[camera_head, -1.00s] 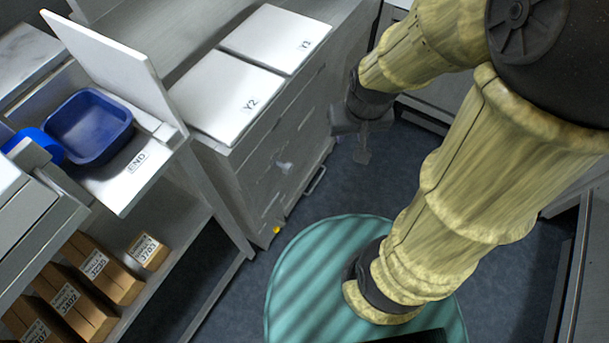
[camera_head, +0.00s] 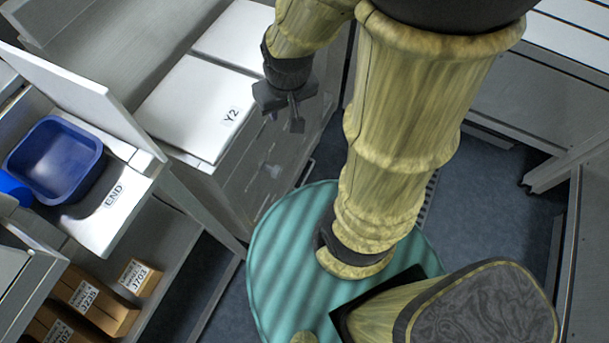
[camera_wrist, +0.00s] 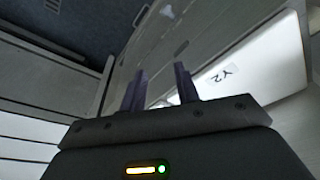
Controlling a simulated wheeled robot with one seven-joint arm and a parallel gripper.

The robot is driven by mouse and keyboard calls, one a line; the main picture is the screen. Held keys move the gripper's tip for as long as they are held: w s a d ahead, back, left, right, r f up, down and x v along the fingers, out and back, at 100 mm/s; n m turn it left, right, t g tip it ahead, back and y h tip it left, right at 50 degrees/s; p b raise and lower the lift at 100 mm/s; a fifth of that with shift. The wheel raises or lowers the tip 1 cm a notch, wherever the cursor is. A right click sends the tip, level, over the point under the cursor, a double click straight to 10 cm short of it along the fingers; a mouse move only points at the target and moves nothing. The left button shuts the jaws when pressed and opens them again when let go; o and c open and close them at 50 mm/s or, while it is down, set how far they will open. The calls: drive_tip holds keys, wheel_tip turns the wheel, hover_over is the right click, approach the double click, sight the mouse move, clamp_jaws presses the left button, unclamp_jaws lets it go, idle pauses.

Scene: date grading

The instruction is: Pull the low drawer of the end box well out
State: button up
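A grey cabinet (camera_head: 228,182) with drawer fronts stands left of my arm, topped by white lids; I take it for the end box, though the END label (camera_head: 114,194) is on a neighbouring ledge. Its drawer front also shows in the wrist view (camera_wrist: 205,22). A pale knob (camera_head: 272,171) sits on that front. A bar handle (camera_head: 306,172) shows low, near the floor, partly hidden; I see no drawer clearly pulled out. My gripper (camera_head: 285,110) is above and in front of the cabinet's face, fingers pointing down. In the wrist view its fingers (camera_wrist: 160,88) are apart with nothing between them.
The Y2 lid (camera_head: 190,108) lies close to my gripper. A blue tub (camera_head: 55,160) stands on the left ledge, beside an upright white panel (camera_head: 80,88). Labelled cartons (camera_head: 138,278) sit on the shelf below. Blue floor (camera_head: 490,205) is open at right.

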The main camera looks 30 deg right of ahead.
drive_tip(key=w+d+f+m+t+y+b, duration=0.1)
drive_tip(key=d+f+m+t+y+b, duration=0.2)
drive_tip(key=d+f+b, duration=0.5)
drive_tip(key=w+d+f+m+t+y+b, duration=0.2)
drive_tip(key=d+f+b, duration=0.7)
drive_tip(key=f+b, duration=1.8)
drive_tip(key=w+d+f+m+t+y+b, duration=0.2)
drive_tip(key=d+f+b, duration=0.6)
drive_tip(key=f, duration=4)
drive_tip(key=m+t+y+b, duration=0.2)
drive_tip(key=m+b, duration=0.1)
drive_tip(key=b, duration=0.6)
drive_tip(key=shift+w+d+f+t+y+b, duration=0.2)
drive_tip(key=shift+d+f+t+y+b, duration=0.05)
drive_tip(key=shift+d+t+y+b, duration=0.1)
